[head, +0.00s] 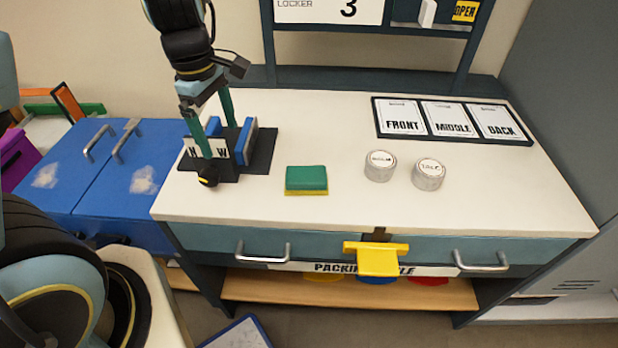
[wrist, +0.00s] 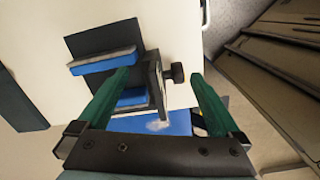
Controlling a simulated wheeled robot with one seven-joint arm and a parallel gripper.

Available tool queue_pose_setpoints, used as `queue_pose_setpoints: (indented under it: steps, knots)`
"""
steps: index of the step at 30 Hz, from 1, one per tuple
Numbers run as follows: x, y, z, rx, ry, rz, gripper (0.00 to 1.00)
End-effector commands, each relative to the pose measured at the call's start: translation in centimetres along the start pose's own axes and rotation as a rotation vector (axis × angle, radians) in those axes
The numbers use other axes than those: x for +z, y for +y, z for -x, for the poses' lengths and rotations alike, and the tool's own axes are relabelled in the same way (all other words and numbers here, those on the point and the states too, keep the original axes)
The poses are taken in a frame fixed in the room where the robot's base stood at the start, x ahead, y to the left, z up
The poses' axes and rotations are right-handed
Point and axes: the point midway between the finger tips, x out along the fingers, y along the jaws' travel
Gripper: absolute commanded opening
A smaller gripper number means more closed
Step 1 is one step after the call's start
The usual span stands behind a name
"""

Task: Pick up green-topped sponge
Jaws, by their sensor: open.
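The green-topped sponge (head: 306,178) lies flat on the white tabletop, its yellow underside showing along the front edge. My gripper (head: 217,140) is open and empty, left of the sponge and over a dark clamp-like fixture. In the wrist view my gripper's two green fingers (wrist: 160,92) are spread wide, with the fixture (wrist: 155,85) and its blue jaw pads showing beyond and between them. The sponge does not show in the wrist view. I cannot tell whether the fingers touch the fixture.
The dark fixture (head: 262,160) with a black knob stands at the table's left. Two round tins (head: 380,166) (head: 428,174) sit right of the sponge. A tray with FRONT, MIDDLE and BACK cards (head: 452,135) lies at the back right. Tabletop (head: 330,225) in front of the sponge is clear.

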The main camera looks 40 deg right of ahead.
Motion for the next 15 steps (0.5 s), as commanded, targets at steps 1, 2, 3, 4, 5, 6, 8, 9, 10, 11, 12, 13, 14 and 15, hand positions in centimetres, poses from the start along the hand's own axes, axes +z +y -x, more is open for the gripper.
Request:
queue_pose_setpoints:
  steps: [1,2,3,4,5,6,8,9,10,11,12,13,14,15]
  knots:
    - [1.0,0.5,-0.2,-0.006,0.001,0.014,1.00]
    - [1.5,0.7,-0.3,-0.009,0.001,0.029,1.00]
    - [2.3,1.1,-0.6,-0.015,0.002,0.049,1.00]
    - [3.0,1.4,-0.7,-0.017,0.004,0.067,1.00]
    - [3.8,1.7,-0.9,-0.019,0.005,0.087,1.00]
    - [4.9,2.1,-1.1,-0.025,0.009,0.115,1.00]
    - [6.8,2.8,-1.5,-0.030,0.016,0.161,1.00]
    - [8.1,3.2,-1.7,-0.032,0.020,0.194,1.00]
    - [9.0,3.5,-1.9,-0.032,0.025,0.217,1.00]
    - [9.9,3.7,-2.0,-0.031,0.028,0.237,1.00]
    - [10.9,4.0,-2.2,-0.031,0.033,0.264,1.00]
    - [11.6,4.1,-2.3,-0.031,0.035,0.281,1.00]
    - [12.3,4.3,-2.4,-0.029,0.038,0.297,1.00]
    - [13.0,4.4,-2.5,-0.027,0.040,0.315,1.00]
